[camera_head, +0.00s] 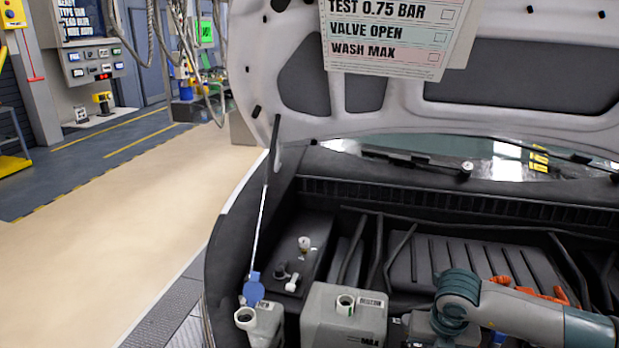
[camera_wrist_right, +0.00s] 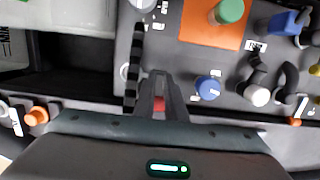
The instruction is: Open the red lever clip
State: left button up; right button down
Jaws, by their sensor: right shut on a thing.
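My right gripper (camera_wrist_right: 158,82) points up the picture in the right wrist view. Its dark fingers are shut, with a small red piece (camera_wrist_right: 160,104) between them. This red piece appears to be the red lever clip, but the fingers hide most of it, so I cannot tell whether it is raised. In the head view my right arm comes in from the lower right, and its gripper end is low beside the grey coolant tank (camera_head: 318,318). The clip is not visible there. My left gripper is not in view.
A blue knob (camera_wrist_right: 208,88), an orange plate (camera_wrist_right: 195,25) with a green cap (camera_wrist_right: 229,10) and black hoses lie right of the fingers. A tank (camera_wrist_right: 60,17) stands upper left. In the head view the raised hood (camera_head: 290,60) overhangs the engine bay.

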jog(key=shift+w+r, duration=0.2)
jog(key=shift+w, duration=0.1)
jog(key=shift+w+d+b, duration=0.2)
jog(key=shift+w+b, duration=0.15)
jog(key=shift+w, duration=0.15)
jog(key=shift+w, duration=0.15)
dwell(0.4)
jog(key=shift+w+d+r+b, duration=0.15)
jog(key=shift+w+r+b, duration=0.1)
jog(key=shift+w+b, duration=0.25)
jog(key=c, duration=2)
grip_release()
jog(key=shift+c, duration=0.2)
